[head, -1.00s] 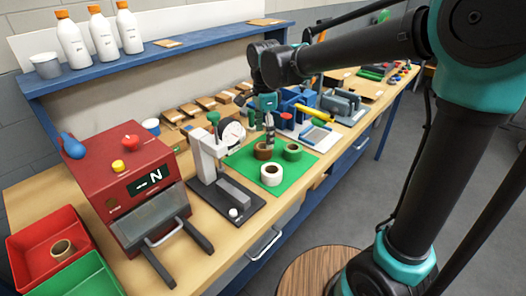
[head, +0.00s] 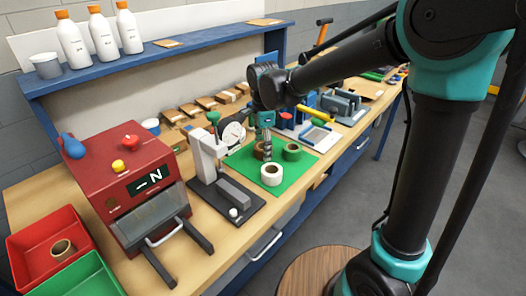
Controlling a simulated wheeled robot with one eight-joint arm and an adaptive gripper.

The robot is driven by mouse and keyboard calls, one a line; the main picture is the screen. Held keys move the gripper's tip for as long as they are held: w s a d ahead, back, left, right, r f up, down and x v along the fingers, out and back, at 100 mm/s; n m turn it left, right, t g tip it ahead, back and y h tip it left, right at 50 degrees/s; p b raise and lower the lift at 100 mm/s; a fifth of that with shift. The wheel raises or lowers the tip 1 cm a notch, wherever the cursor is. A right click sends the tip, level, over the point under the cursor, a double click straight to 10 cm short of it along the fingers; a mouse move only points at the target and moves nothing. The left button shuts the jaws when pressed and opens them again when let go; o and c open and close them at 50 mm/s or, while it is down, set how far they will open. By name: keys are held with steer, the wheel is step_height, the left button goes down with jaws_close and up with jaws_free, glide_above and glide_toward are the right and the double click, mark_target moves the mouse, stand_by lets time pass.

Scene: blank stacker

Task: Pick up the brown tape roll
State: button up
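The brown tape roll (head: 257,152) lies on a green mat (head: 240,162) on the workbench, partly hidden behind my gripper. My gripper (head: 267,156) points down at the roll's right side, with its fingertips low near the mat. It is too small in view to tell whether the fingers are open or shut, or whether they touch the roll. A white tape roll (head: 271,175) lies in front of it and a green tape roll (head: 292,152) to its right on the same mat.
A gauge stand (head: 210,165) stands left of the mat, beside a red machine (head: 125,175). A red bin (head: 25,245) at far left holds another brownish roll (head: 63,249). Blue equipment and a yellow cylinder (head: 313,113) stand behind the mat. A shelf (head: 150,57) runs above.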

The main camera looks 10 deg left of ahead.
steer(key=c, duration=0.7)
steer(key=shift+r, duration=0.15)
